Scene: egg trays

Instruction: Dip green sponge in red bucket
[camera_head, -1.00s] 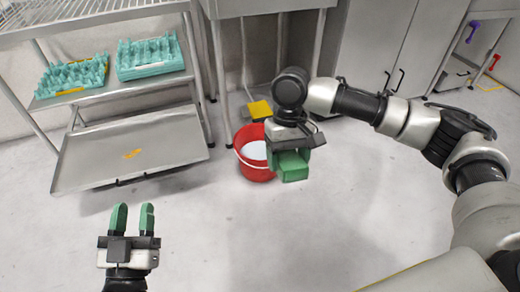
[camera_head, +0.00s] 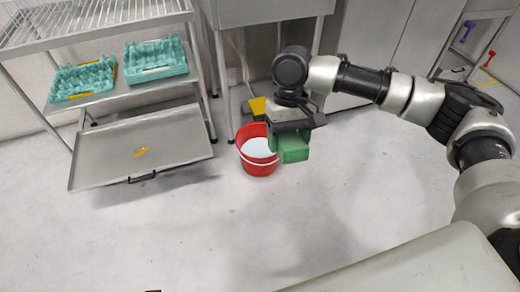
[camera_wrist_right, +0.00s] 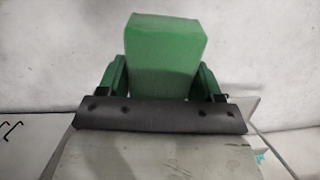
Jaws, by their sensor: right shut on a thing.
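The green sponge (camera_head: 293,149) is a block held in my right gripper (camera_head: 283,143). In the right wrist view the sponge (camera_wrist_right: 165,55) sits between the two green fingers of the gripper (camera_wrist_right: 163,75). The red bucket (camera_head: 257,165) stands on the floor, with pale liquid inside and a white handle. In the head view the sponge and gripper overlap the bucket's right edge; I cannot tell their height above it. The bucket does not show in the right wrist view. My left gripper is out of view, apart from a possible dark bit at the bottom edge.
A metal rack (camera_head: 110,105) at left holds teal egg trays (camera_head: 155,71). A low metal tray (camera_head: 85,176) with a small yellow piece sits below. A yellow object (camera_head: 257,106) is behind the bucket. A metal table (camera_head: 268,8) stands behind. The floor in front is clear.

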